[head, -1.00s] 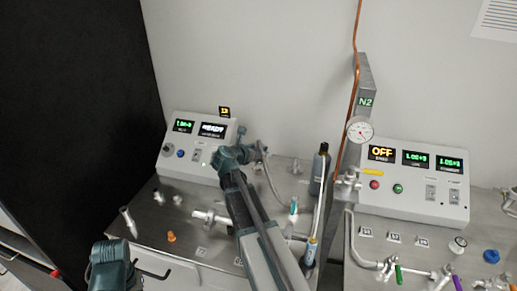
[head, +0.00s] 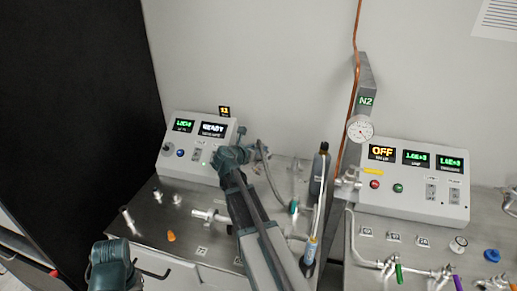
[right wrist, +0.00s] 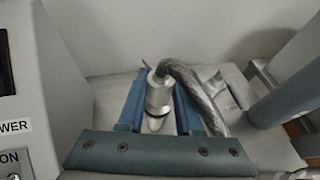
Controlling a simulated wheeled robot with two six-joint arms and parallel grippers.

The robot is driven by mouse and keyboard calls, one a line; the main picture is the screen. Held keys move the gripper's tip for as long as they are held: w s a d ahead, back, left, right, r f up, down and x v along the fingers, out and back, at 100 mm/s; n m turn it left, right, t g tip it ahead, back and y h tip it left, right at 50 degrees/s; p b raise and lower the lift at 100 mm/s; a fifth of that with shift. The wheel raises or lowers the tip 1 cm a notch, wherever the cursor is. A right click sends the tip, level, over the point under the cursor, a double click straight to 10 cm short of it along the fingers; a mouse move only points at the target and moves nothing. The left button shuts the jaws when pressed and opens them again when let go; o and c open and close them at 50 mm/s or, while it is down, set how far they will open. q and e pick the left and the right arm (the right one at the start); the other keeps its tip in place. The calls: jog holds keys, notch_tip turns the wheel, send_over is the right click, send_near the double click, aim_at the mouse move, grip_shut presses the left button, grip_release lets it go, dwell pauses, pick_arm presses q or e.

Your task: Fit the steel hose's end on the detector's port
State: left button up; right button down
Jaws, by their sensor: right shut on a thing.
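My right gripper (head: 243,150) is beside the grey box with the READY display (head: 193,143). In the right wrist view my right gripper (right wrist: 158,112) has its blue fingers shut on the metal end (right wrist: 158,92) of the steel hose. The braided steel hose (right wrist: 192,85) bends over from this end to the right. In the head view the hose (head: 271,178) curves down toward the bench. A pale tapered piece (right wrist: 153,123) shows between the fingers; I cannot tell whether it is the detector's port. Only part of my left arm shows, at lower left, without its jaws.
The second box (head: 413,182) with an OFF display stands right. A dark bottle (head: 320,172) and a post with a gauge (head: 360,129) stand between the boxes. A metal flanged fitting (head: 207,216) and an orange cone (head: 171,236) are on the left bench.

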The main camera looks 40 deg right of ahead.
jog(key=shift+f+b, duration=0.4)
dwell(0.3)
jog(key=c, duration=0.5)
grip_release()
jog(key=p+v, duration=0.5)
jog(key=v, duration=0.9)
dwell(0.3)
